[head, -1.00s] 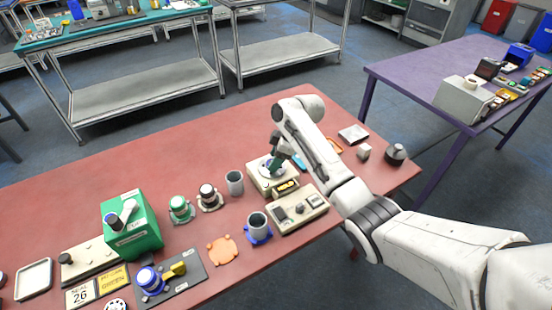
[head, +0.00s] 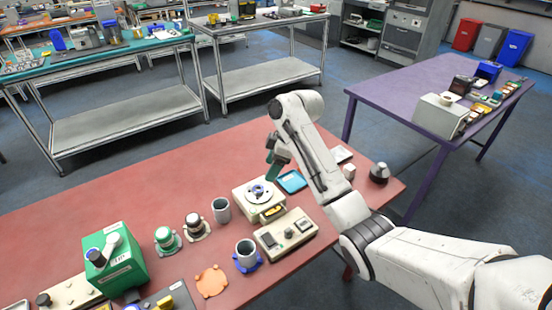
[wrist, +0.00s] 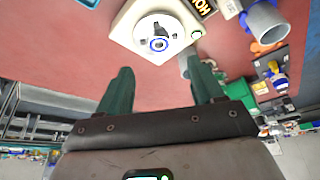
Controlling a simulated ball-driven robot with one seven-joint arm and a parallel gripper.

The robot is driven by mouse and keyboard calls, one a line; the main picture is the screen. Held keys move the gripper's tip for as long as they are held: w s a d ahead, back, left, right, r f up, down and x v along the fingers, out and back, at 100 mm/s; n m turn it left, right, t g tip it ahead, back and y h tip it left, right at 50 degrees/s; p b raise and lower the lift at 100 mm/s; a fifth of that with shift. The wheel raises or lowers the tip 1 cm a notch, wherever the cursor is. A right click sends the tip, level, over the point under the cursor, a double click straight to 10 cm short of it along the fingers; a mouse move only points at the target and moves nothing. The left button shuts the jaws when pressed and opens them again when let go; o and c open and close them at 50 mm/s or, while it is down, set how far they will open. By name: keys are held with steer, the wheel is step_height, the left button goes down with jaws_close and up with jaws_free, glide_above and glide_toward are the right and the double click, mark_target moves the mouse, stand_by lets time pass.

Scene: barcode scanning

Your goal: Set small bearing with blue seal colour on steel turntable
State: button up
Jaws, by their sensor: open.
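The steel turntable (head: 258,190) is a cream square unit with a round grey disc on top, on the red table. In the wrist view its disc (wrist: 176,30) shows near the top, and a small ring with a blue seal (wrist: 158,44), which looks like the bearing, lies flat on it. My gripper (head: 272,165) is behind and above the turntable, apart from it. The wrist view shows its two green fingers (wrist: 161,82) spread wide with nothing between them.
A cream control box (head: 285,234) stands just in front of the turntable. Grey cups (head: 221,210) and a green box (head: 114,262) stand to the left. A blue tray (head: 292,181) lies to the right. The table's back left is clear.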

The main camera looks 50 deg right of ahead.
steer(key=shift+v, duration=1.55)
